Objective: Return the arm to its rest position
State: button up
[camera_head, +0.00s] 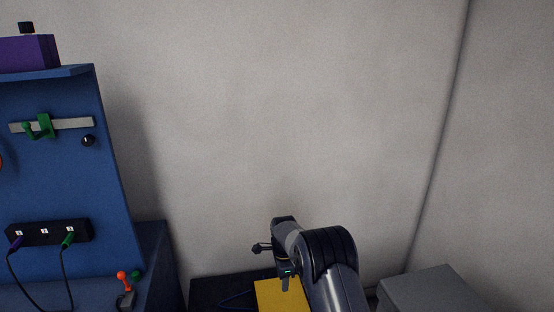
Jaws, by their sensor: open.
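My arm (330,248) rises from the bottom edge, right of centre, and bends over to the left. My gripper (285,284) is small and dark at its end, pointing down in front of a yellow surface (268,297). The jaws are open, and I see nothing held between them. My arm hides part of the gripper and of what lies behind it.
A blue panel (110,200) stands at left with a green slider (45,126), a black socket strip (48,233) with cables, and a red-topped lever (122,280). A grey box (430,290) is at lower right. A bare wall (270,120) fills the back.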

notch_tip(320, 180, up, 8)
jog(key=s, duration=0.2)
jog(key=shift+d+b, duration=0.4)
jog(key=shift+d, duration=0.05)
jog(key=shift+f, duration=0.1)
